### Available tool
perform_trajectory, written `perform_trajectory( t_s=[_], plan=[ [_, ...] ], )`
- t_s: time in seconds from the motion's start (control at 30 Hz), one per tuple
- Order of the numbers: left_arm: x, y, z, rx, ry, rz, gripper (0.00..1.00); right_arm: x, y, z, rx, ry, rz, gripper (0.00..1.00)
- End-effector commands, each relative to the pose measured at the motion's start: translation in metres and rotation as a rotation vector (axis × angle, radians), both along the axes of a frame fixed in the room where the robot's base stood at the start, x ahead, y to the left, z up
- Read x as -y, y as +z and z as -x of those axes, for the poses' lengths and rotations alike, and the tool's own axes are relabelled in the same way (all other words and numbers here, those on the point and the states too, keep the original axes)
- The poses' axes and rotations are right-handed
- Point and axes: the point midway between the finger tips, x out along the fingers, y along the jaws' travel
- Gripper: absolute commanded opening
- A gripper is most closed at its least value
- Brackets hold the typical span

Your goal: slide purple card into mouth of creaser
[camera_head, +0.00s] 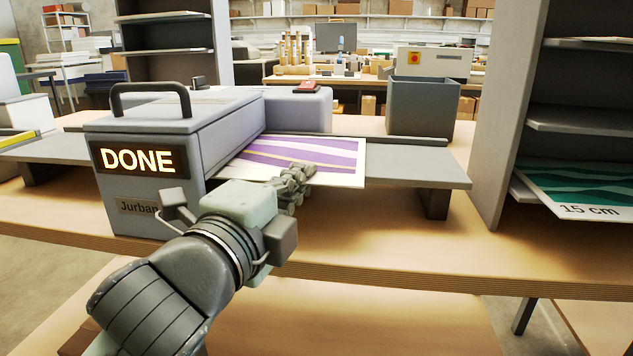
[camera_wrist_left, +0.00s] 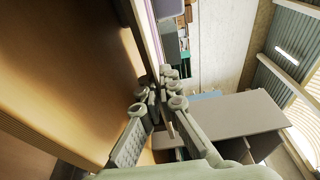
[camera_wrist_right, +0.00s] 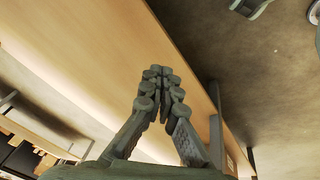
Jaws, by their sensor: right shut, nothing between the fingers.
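The purple card (camera_head: 325,152), with white and gold bands and a pale border, lies flat at the creaser's right side. Its left end goes out of sight behind the grey creaser (camera_head: 150,208), which shows a lit "DONE" sign. How deep it sits in the mouth is hidden. My left gripper (camera_head: 300,172) is at the card's near edge. In the left wrist view its fingertips (camera_wrist_left: 158,82) close around the thin card edge (camera_wrist_left: 152,35). My right gripper (camera_wrist_right: 155,72) is shut and empty, away from the card, below the wooden bench top.
A grey feed table (camera_head: 420,172) extends right of the creaser. A grey open bin (camera_head: 424,108) stands behind it. A red-topped object (camera_head: 307,87) sits behind the creaser. At right, a dark shelf rack (camera_head: 575,120) holds a green card marked "15 cm" (camera_head: 590,195).

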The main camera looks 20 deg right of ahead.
Motion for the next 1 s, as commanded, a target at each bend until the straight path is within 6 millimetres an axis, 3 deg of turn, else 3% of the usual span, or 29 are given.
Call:
perform_trajectory(
  t_s=[0.5,1.0],
  plan=[
    [-0.026,0.0,-0.017,0.002,0.0,-0.001,0.0,-0.002,0.014,0.007,0.002,-0.004,0.002,0.0],
    [-0.029,0.001,-0.019,0.002,-0.001,0.001,0.0,-0.001,0.016,0.007,0.002,-0.005,0.004,0.0]
  ],
)
